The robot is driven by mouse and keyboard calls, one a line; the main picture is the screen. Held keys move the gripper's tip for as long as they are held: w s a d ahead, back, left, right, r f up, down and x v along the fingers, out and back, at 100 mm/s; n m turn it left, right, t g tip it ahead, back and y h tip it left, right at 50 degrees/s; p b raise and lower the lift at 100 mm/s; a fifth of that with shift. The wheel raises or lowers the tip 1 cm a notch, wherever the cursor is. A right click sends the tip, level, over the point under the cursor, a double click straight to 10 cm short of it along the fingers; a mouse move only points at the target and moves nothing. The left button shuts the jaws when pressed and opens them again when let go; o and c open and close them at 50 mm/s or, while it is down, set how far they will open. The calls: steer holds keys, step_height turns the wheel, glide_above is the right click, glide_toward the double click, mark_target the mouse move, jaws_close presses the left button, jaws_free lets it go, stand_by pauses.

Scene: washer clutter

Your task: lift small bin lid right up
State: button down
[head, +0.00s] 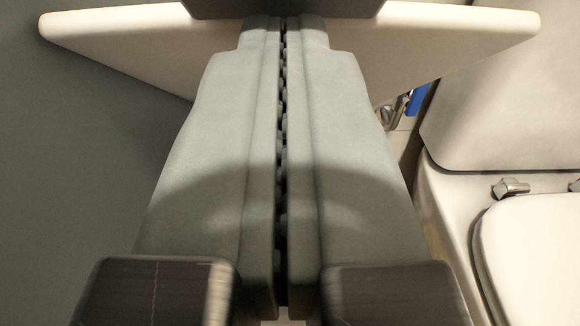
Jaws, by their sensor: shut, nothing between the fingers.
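My gripper (283,28) is shut and empty, its two long grey fingers pressed together and reaching up the middle of the head view. At its tips is a wide cream panel (100,42) with rounded corners, partly hidden behind the fingers. A dark block (285,8) shows at the top edge, just beyond the tips. I cannot tell whether the panel or the dark block belongs to the small bin or its lid. I cannot tell whether the fingertips touch either one.
A white toilet stands on the right, with its tank (505,85), a metal hinge (510,187) and its closed-looking seat (540,250). A metal fitting (388,114) and a blue item (418,99) show between the fingers and tank. A plain grey surface (70,180) fills the left.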

steer(key=shift+w+r, duration=0.25)
steer(key=shift+w, duration=0.35)
steer(key=shift+w+r, duration=0.2)
steer(key=shift+w, duration=0.45)
steer(key=shift+w+r, duration=0.25)
steer(key=shift+w, duration=0.35)
steer(key=shift+w, duration=0.2)
steer(key=shift+w+r, duration=0.15)
steer(key=shift+w, duration=0.7)
steer(key=shift+w+r, duration=0.15)
steer(key=shift+w, duration=0.7)
